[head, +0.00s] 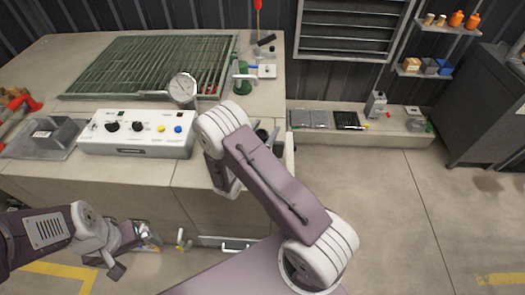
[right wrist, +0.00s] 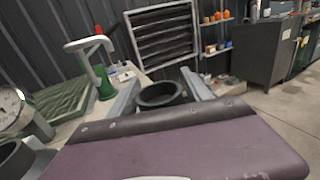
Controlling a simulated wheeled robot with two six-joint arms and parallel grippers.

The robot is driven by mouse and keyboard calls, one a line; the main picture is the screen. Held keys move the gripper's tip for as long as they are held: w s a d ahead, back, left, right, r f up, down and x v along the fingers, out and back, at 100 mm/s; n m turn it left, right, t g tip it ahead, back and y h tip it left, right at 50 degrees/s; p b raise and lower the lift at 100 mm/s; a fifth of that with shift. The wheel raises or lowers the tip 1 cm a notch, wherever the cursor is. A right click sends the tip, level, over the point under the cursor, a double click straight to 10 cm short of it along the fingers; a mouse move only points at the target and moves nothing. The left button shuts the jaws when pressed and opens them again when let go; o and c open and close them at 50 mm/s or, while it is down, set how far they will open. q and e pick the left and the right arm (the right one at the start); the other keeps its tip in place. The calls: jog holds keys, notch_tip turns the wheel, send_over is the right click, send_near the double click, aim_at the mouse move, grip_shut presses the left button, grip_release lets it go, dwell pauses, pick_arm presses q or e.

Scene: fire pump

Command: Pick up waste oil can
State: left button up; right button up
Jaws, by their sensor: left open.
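A dark round can (right wrist: 160,95) with an open top, which looks like the waste oil can, shows in the right wrist view. My right gripper (right wrist: 160,76) is open, with one grey finger on each side of the can. A gap shows at the right finger; I cannot tell if the left finger touches. Its lower part is hidden by my arm. In the head view my right arm hides the right gripper and most of this spot. My left gripper (head: 146,236) is open and empty, low in front of the bench.
The bench (head: 60,52) bears a green grate (head: 140,65), a round gauge (head: 183,90) and a white control box (head: 137,133). A green stand with a grey handle (right wrist: 103,80) rises left of the can. A low ledge (head: 400,122) and open floor (head: 390,200) lie to the right.

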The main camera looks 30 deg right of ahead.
grip_shut()
